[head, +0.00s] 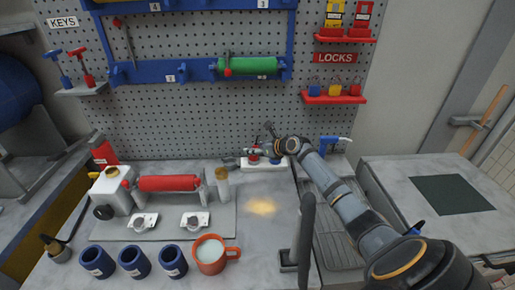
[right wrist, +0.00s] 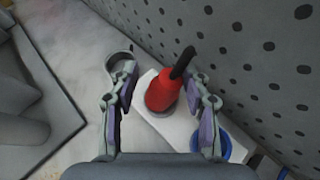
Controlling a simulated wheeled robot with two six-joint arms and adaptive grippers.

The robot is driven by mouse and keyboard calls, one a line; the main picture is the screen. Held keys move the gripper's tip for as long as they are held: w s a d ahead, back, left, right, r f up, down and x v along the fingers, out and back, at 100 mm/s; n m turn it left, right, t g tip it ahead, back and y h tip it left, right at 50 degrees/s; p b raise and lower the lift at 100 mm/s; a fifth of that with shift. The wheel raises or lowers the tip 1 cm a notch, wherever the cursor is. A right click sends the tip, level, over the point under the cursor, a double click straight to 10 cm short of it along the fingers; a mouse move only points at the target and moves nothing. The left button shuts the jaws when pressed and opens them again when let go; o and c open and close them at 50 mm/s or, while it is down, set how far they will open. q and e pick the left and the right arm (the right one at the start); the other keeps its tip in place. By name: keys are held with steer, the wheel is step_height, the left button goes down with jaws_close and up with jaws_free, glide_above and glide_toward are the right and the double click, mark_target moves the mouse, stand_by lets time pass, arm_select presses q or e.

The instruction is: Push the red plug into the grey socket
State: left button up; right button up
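The red plug (right wrist: 163,92), with a black cable at its top, stands tilted in the right wrist view over a white block (right wrist: 178,132). A greyish rim shows at its base; I cannot tell how deep it sits or make out the grey socket clearly. My right gripper (right wrist: 164,75) is open, its fingers on either side of the plug with gaps visible. In the head view, my right gripper (head: 257,148) is over the white block (head: 264,167) at the back of the bench, partly hiding the plug (head: 253,157). My left gripper is not in view.
A blue ring-shaped part (right wrist: 236,146) is beside the plug on the block. The pegboard (head: 200,115) rises close behind. The bench between mug and block is clear.

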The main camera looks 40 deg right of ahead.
steer(key=p+v, duration=0.2)
steer(key=v, duration=0.9)
steer(key=shift+s+r+p, duration=0.25)
steer(key=shift+s+p, duration=0.05)
steer(key=shift+p, duration=0.1)
steer(key=shift+d, duration=0.1)
